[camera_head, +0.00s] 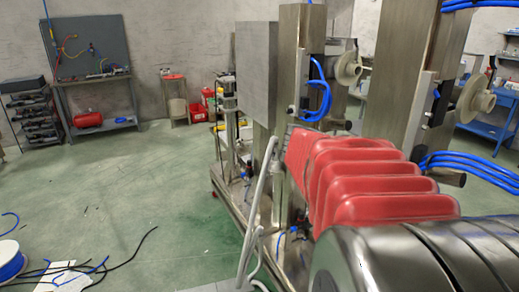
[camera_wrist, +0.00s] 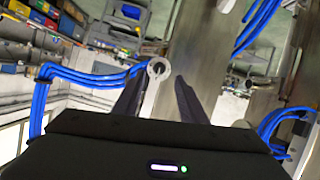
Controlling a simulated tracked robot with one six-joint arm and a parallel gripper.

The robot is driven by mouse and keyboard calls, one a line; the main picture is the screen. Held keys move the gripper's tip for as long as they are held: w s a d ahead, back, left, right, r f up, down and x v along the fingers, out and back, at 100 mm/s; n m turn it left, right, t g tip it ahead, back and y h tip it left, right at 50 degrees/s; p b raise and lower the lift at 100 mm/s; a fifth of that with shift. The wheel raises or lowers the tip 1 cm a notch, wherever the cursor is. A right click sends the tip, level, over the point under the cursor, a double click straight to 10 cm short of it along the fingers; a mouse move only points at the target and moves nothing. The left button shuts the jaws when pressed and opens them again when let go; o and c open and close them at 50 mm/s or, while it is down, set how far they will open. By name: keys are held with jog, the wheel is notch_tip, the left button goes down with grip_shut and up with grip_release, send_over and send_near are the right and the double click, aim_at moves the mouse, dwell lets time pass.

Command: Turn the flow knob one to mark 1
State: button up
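My gripper (camera_wrist: 160,78) shows in the wrist view with its two dark fingers spread apart. A pale lever with a round, ring-like end (camera_wrist: 158,69) appears between the fingers. A gap shows between its round end and the right finger; I cannot tell how far it lies from the fingertips. I cannot tell whether this is flow knob one, and no mark 1 can be read. In the head view, pale round wheels stand on the metal columns, one at the middle (camera_head: 348,68) and one at the right (camera_head: 475,99). My gripper cannot be made out in the head view.
Blue hoses (camera_wrist: 85,78) run close left of the fingers; more hang at the right (camera_wrist: 275,122). A broad metal column (camera_wrist: 200,45) stands behind the fingers. In the head view, a workbench (camera_head: 98,98) stands at the back left, and the green floor (camera_head: 130,185) is largely clear.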

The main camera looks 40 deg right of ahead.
jog(key=shift+x, duration=2.85)
jog(key=shift+c, duration=0.3)
